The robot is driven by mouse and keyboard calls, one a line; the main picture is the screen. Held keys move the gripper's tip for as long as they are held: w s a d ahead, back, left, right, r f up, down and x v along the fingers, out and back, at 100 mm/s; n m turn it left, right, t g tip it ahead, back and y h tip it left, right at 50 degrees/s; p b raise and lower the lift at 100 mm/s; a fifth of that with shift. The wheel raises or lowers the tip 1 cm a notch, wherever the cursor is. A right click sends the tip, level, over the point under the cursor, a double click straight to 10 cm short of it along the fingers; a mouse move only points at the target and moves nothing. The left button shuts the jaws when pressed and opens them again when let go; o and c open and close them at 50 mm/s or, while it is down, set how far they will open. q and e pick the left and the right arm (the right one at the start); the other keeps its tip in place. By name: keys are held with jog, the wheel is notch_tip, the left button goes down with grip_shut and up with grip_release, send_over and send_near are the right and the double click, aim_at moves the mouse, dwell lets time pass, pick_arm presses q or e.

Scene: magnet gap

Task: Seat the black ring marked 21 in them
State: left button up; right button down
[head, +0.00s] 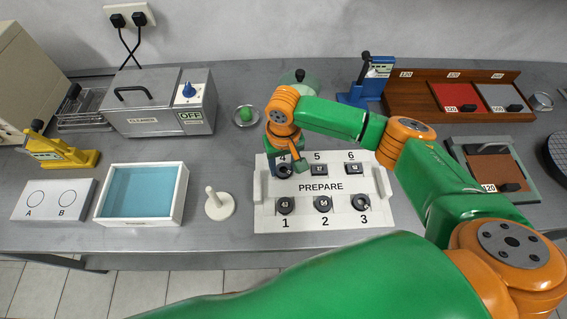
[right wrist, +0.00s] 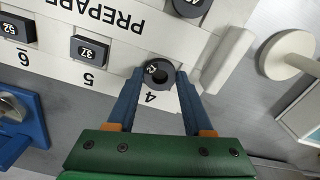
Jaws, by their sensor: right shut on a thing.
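The white PREPARE board (head: 264,214) lies on the bench with numbered places 1 to 6. My right gripper (head: 289,168) is over place 4, pointing down. In the right wrist view its two blue fingers (right wrist: 158,80) are shut on a black ring (right wrist: 158,76) at place 4. I cannot tell whether the ring still touches the board. Another black ring (head: 361,203) lies at place 3. My left gripper is not in view.
Round black pieces sit at places 1 (head: 285,205) and 2 (head: 323,204), square ones at 5 (head: 319,169) and 6 (head: 352,168). Left stand a white peg (head: 218,203), a blue-filled tray (head: 181,206) and a yellow press (head: 65,155). A blue press (head: 359,95) stands behind.

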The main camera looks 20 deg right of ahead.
jog(key=shift+c, duration=1.1)
grip_release()
jog(key=shift+f, duration=0.1)
jog(key=c, duration=0.5)
notch_tip(320, 180, up, 5)
jog(key=p, duration=0.6)
jog(key=shift+f, duration=0.25)
jog(key=o, duration=0.5)
jog(key=shift+o, duration=0.2)
